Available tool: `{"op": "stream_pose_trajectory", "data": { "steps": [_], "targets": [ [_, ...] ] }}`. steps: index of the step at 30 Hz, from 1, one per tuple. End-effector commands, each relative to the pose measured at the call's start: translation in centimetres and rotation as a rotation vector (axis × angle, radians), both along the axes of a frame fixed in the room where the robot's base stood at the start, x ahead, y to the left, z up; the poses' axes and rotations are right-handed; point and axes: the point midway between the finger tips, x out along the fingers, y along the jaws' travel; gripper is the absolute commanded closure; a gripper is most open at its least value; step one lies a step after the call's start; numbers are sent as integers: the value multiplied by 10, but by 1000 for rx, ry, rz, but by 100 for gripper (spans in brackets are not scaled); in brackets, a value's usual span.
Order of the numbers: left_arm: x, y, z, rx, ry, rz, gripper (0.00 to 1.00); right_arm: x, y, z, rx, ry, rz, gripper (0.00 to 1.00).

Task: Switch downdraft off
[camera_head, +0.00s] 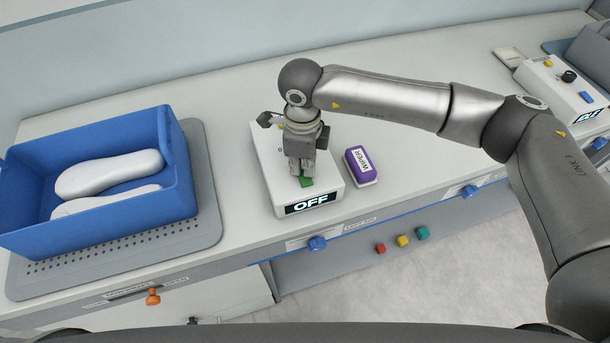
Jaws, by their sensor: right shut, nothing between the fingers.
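A white control box (269,185) stands on the bench in the middle of the view. Its front display (311,202) reads OFF. A green button (306,182) shows on its top near the front edge. My right gripper (302,175) points down over the box, shut and empty, with its fingertips at the green button. I cannot tell whether they touch it. The gripper hides much of the box's top. My left gripper is not in view.
A purple wiper block (361,166) sits just right of the box. A blue bin (97,219) with two white insoles stands on a perforated grey mat (203,185) at left. Knobs line the bench front.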

Motion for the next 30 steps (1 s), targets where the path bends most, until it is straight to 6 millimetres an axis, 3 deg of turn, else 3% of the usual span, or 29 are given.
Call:
{"op": "stream_pose_trajectory", "data": {
  "steps": [7,30],
  "targets": [
    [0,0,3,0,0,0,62,-1,-1,5,-3,3,0,100],
    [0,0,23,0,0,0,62,-1,-1,67,-2,1,0,100]
  ]
}}
